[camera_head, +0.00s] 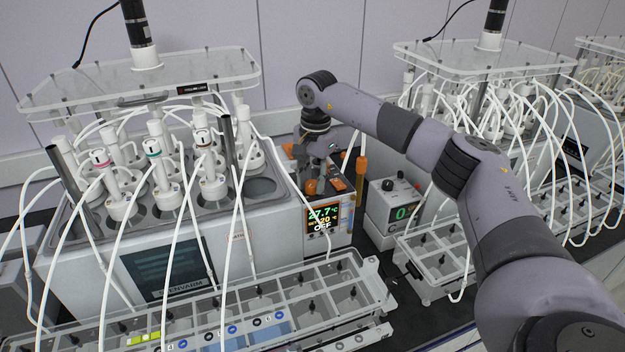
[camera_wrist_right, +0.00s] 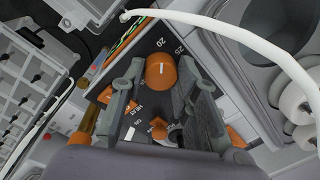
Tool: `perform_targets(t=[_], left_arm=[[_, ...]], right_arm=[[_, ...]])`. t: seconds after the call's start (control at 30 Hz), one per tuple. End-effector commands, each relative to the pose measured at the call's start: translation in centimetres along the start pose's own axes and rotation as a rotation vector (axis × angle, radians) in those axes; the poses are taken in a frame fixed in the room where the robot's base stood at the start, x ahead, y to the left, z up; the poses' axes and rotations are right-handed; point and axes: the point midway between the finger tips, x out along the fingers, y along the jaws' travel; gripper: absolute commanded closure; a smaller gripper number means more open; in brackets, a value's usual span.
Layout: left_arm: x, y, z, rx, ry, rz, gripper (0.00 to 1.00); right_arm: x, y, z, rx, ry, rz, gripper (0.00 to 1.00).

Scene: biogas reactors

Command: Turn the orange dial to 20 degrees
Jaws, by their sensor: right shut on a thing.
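The orange dial (camera_wrist_right: 161,72) is a round knob with a white line on top. It sits on a dark panel marked with "20" labels. In the head view the dial (camera_head: 311,187) shows just below my right gripper (camera_head: 320,172), on top of the controller box (camera_head: 342,238). The box's display (camera_head: 323,218) reads 27.7 °C, set 20 °C and OFF. In the right wrist view my right gripper (camera_wrist_right: 160,80) has its two grey fingers on either side of the dial, shut on it. My left gripper is not in view.
A water bath (camera_head: 75,245) with several white-capped bottles stands left of the controller. A grey box with a green display (camera_head: 403,212) stands to its right. Clear racks (camera_head: 375,285) stand in front. White tubes (camera_head: 225,262) hang across the front. An orange-capped tube (camera_head: 361,165) stands beside the gripper.

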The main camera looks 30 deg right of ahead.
Motion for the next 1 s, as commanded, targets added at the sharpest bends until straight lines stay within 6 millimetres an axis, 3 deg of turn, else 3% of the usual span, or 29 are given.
perform_targets(t=[0.47, 0.5, 0.6, 1.0], left_arm=[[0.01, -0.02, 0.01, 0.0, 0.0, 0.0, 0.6], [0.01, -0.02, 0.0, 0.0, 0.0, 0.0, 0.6], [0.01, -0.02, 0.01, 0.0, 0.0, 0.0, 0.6], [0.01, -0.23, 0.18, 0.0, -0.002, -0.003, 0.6]], right_arm=[[-0.03, -0.08, 0.11, -0.016, -0.003, -0.002, 0.99], [-0.03, -0.08, 0.11, -0.016, -0.003, -0.002, 0.7], [-0.02, -0.07, 0.1, -0.015, -0.002, -0.001, 0.63], [-0.73, -0.08, 0.01, -0.013, -0.001, -0.002, 0.63]])
